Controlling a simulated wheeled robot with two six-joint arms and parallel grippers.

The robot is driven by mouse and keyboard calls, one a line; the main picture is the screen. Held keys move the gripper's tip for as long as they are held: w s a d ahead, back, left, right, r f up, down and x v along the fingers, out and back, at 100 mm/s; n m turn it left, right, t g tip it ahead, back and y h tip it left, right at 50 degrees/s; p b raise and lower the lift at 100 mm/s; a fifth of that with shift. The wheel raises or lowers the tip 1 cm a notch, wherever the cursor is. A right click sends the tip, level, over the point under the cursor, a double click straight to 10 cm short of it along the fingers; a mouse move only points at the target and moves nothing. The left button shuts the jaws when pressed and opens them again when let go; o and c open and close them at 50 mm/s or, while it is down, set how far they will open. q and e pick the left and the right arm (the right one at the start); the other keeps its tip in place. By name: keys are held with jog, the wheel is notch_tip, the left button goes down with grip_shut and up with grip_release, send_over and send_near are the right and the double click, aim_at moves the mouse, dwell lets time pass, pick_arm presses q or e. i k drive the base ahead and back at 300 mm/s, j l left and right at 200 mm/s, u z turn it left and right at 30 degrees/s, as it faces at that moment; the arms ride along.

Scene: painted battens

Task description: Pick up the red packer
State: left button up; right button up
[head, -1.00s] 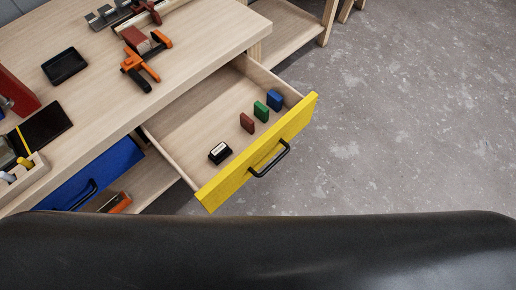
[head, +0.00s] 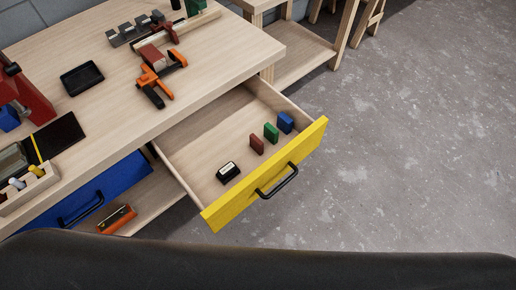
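The red packer (head: 257,144) is a small dark red block standing upright in the open yellow-fronted drawer (head: 210,157). It stands close behind the drawer front, in a row with a green packer (head: 271,132) and a blue packer (head: 286,122) to its right. A small black item with a white label (head: 228,172) lies to its left in the drawer. Neither of my grippers shows in the head view.
The workbench (head: 215,80) carries an orange clamp (head: 155,78), a black tray (head: 82,78) and a red vise (head: 30,100). A blue drawer (head: 95,190) is below at left. The yellow drawer front with its black handle (head: 277,182) juts out. Floor at right is clear.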

aim_at(256, 144)
jog(key=k+j+z, duration=0.2)
jog(key=j+z, duration=0.2)
jog(key=k+j+z, duration=0.3)
jog(key=z, duration=0.15)
jog(key=j, duration=0.15)
